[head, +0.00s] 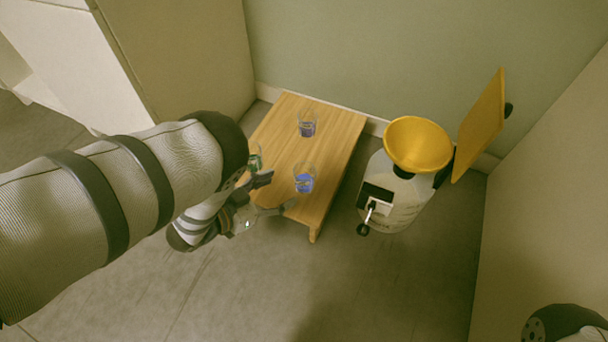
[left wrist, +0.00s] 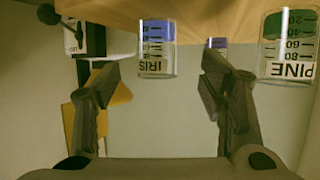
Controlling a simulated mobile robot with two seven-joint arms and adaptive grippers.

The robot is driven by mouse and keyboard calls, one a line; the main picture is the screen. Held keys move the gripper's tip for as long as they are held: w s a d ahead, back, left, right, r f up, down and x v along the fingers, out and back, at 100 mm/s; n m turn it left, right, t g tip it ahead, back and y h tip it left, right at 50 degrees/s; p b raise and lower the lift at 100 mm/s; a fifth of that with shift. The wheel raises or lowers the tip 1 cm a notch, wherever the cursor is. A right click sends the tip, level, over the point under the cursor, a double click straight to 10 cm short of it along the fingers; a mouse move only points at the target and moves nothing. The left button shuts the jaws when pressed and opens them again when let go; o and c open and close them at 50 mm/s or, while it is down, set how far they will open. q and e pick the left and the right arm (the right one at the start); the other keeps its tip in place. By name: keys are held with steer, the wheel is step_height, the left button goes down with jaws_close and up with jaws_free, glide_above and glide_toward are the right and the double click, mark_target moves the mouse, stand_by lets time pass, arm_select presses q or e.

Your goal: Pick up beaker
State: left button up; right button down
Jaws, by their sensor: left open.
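A clear beaker with blue liquid (head: 304,180) stands near the front of the low wooden table (head: 335,150). In the left wrist view a beaker with blue liquid labelled IRIS (left wrist: 157,50) appears upside down, between and beyond my finger tips. A second beaker with dark blue liquid (head: 307,126) stands farther back; a purple-blue one (left wrist: 217,43) shows partly behind a finger. A green beaker labelled PINE (left wrist: 290,47) is at right in the wrist view; in the head view my arm partly hides it (head: 256,160). My left gripper (head: 280,192) is open and empty, close to the front blue beaker.
A white machine (head: 400,205) with a yellow bowl (head: 418,145) and an upright yellow panel (head: 481,125) stands right of the table. A wall is behind, and a large pale block (head: 185,55) is at left. Floor in front of the table is clear.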

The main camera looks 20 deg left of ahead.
mark_target(297, 183)
arm_select(q)
steer(key=b+x, duration=0.4)
steer(key=x, duration=0.5)
steer(key=shift+d+f+b, duration=0.15)
steer(key=shift+d+b, duration=0.05)
steer(key=shift+b, duration=0.2)
steer(key=c, duration=1.3)
